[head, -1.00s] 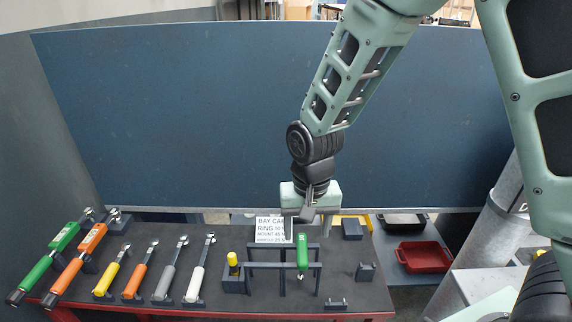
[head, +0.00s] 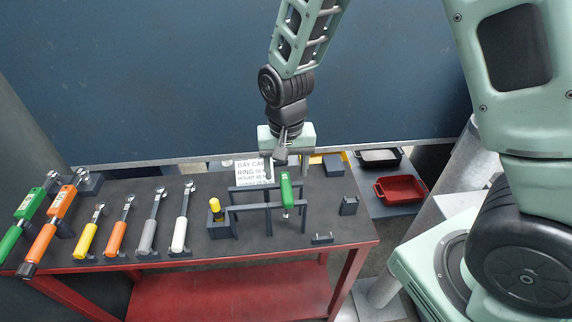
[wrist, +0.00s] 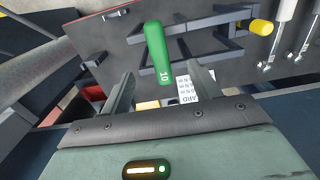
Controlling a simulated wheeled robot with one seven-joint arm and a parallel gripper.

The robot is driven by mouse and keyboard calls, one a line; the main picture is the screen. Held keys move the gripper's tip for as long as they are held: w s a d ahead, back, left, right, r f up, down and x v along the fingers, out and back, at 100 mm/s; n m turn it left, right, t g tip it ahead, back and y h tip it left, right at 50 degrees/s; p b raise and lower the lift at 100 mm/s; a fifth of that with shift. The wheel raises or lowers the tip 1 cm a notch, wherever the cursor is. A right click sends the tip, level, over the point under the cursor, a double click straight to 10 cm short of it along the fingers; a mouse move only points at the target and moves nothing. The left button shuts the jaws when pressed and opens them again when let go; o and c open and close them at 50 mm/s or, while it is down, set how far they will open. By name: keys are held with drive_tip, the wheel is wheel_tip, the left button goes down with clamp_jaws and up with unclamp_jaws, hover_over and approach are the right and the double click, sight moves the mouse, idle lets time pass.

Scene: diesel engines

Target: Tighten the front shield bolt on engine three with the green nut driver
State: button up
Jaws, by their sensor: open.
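The green nut driver (head: 286,188) hangs upright in a dark rack on the tool bench, its handle up. In the wrist view its green handle (wrist: 158,52), marked 10, lies just beyond and between the fingertips. My gripper (head: 281,168) is open and empty, pointing down just behind the driver; its two fingers (wrist: 162,85) show apart in the wrist view. I cannot tell whether a finger touches the handle. No engine or shield bolt is in view.
A yellow-handled driver (head: 215,207) stands in a holder to the left. Several wrenches, including a white one (head: 180,232), lie further left. A bay card (head: 252,172) stands behind the rack. A red tray (head: 400,189) and dark trays are at the right. A blue panel (head: 200,80) rises behind.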

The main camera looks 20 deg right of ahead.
sight(286, 186)
drive_tip(key=shift+f+b, duration=1.65)
drive_tip(key=shift+f, duration=1.2)
clamp_jaws()
drive_tip(key=shift+r, duration=0.1)
wheel_tip(286, 186, up, 16)
drive_tip(key=p, duration=1.3)
drive_tip(key=shift+p, duration=0.35)
